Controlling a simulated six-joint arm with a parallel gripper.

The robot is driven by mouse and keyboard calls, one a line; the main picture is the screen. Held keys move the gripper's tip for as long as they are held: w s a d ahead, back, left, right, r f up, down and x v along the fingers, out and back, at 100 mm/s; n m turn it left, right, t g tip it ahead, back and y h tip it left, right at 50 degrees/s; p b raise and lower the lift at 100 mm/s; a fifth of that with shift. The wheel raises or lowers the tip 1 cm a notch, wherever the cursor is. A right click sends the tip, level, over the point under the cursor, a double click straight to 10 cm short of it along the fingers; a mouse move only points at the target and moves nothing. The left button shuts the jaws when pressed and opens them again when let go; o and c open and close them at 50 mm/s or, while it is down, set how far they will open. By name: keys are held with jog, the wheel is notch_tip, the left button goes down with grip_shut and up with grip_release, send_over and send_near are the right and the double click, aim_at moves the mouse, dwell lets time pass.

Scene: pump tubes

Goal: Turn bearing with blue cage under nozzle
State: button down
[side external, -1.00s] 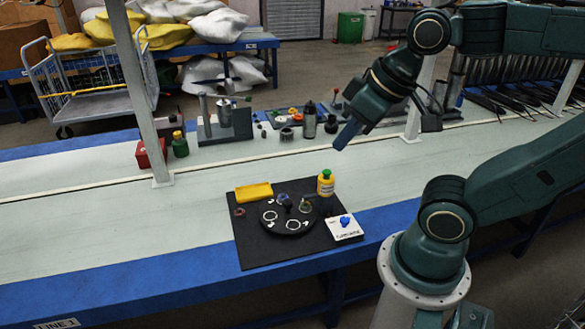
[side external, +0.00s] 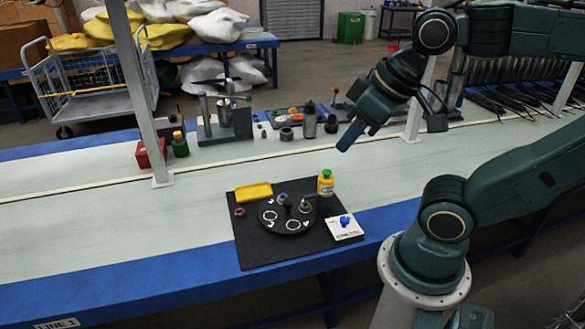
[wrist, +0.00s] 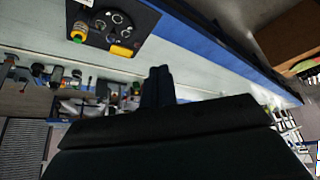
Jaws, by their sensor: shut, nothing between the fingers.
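A round black turntable (side external: 287,226) with white rings and a dark centre knob (side external: 288,206) sits on a black mat (side external: 258,253); it also shows in the wrist view (wrist: 112,27). A small bluish ring part (side external: 282,198), possibly the blue-cage bearing, sits at its back. A second small part with some green (side external: 305,206) sits at its right. A yellow bottle with a green cap (side external: 326,184) stands just behind the right side. I cannot make out the nozzle clearly. My gripper (side external: 345,146) is shut and empty, high above and behind the mat; its fingertips show in the wrist view (wrist: 160,70).
A yellow tray (side external: 254,192) and a small reddish ring (side external: 239,212) lie at the mat's left. A white card with a blue piece (side external: 344,228) lies at the right. A grey post (side external: 150,110) stands at the bench's left. The pale bench left of the mat is clear.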

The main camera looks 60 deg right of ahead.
jog(key=c, duration=2.1)
grip_release()
